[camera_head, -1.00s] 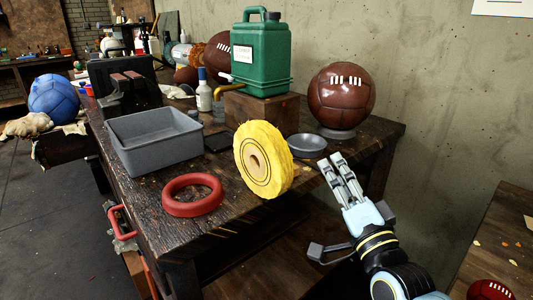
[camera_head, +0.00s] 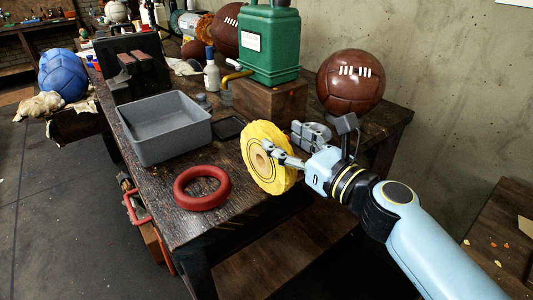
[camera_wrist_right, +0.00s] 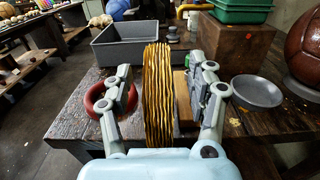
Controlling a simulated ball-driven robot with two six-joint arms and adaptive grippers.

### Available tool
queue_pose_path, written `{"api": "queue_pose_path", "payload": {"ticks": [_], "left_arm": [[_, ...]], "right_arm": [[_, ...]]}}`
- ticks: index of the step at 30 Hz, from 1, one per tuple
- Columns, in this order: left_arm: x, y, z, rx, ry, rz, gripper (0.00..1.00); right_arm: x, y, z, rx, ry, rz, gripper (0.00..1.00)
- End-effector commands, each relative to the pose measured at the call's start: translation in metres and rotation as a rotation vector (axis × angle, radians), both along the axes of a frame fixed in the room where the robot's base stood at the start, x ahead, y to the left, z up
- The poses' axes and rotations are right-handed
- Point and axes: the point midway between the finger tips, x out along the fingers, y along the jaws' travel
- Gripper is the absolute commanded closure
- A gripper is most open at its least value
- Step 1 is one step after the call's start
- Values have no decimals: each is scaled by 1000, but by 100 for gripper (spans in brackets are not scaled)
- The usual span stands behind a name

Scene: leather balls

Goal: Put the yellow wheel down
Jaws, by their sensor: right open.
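The yellow wheel (camera_head: 256,178) stands on its edge on the dark wooden table, near the table's front right edge. My right gripper (camera_head: 282,138) reaches in from the right, with one finger in front of the wheel's face and the other behind it. In the right wrist view the ribbed rim of the wheel (camera_wrist_right: 159,100) stands upright between the two fingers of my right gripper (camera_wrist_right: 160,68). The jaws are open, with gaps visible beside the wheel. My left gripper is not in view.
A red ring (camera_head: 202,188) lies left of the wheel, and a grey bin (camera_head: 168,145) is behind that. A wooden block (camera_head: 270,105) carries a green canister (camera_head: 270,48). A brown leather ball (camera_head: 350,85) is at the back right. Some tabletop between ring and wheel is bare.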

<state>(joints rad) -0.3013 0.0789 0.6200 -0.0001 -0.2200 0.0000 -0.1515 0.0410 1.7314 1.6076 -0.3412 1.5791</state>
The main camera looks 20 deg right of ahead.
Motion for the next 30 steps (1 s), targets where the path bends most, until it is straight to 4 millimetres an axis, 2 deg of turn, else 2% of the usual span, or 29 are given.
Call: {"api": "queue_pose_path", "payload": {"ticks": [5,12,21,30], "left_arm": [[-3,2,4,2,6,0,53],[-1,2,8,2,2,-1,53],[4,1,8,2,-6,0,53],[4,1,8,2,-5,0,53]], "right_arm": [[15,7,2,-1,-1,0,42],[47,23,2,-3,-1,0,42],[53,24,1,-4,0,-1,42],[52,24,1,-4,0,-1,80]]}}
